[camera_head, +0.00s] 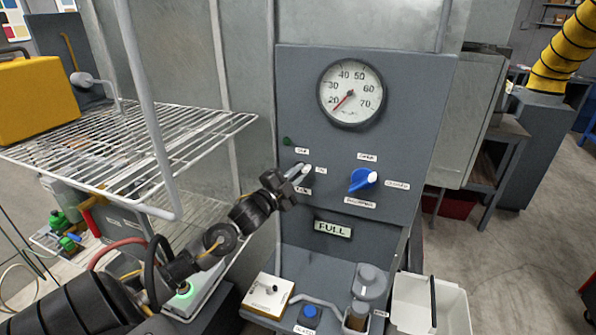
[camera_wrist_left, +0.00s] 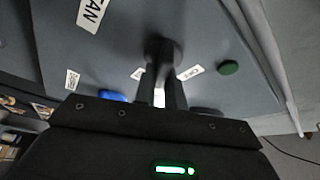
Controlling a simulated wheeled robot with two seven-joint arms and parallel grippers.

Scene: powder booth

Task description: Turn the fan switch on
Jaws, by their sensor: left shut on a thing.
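The fan switch (camera_head: 304,170) is a small light lever on the grey control panel (camera_head: 300,80), among small white labels. My left gripper (camera_head: 292,180) reaches it from the lower left and is shut on its lever. In the left wrist view the two fingers (camera_wrist_left: 160,95) close around the pale lever, and a dark round base shows behind them. A small dark green lamp (camera_head: 287,141) sits above the switch. My right gripper is not in view.
A blue knob (camera_head: 363,179) is right of the switch, below a round gauge (camera_head: 350,93). A "FULL" sign (camera_head: 332,229) is lower. A wire shelf (camera_head: 130,135) stands left of the panel; a white bin (camera_head: 450,300) stands lower right.

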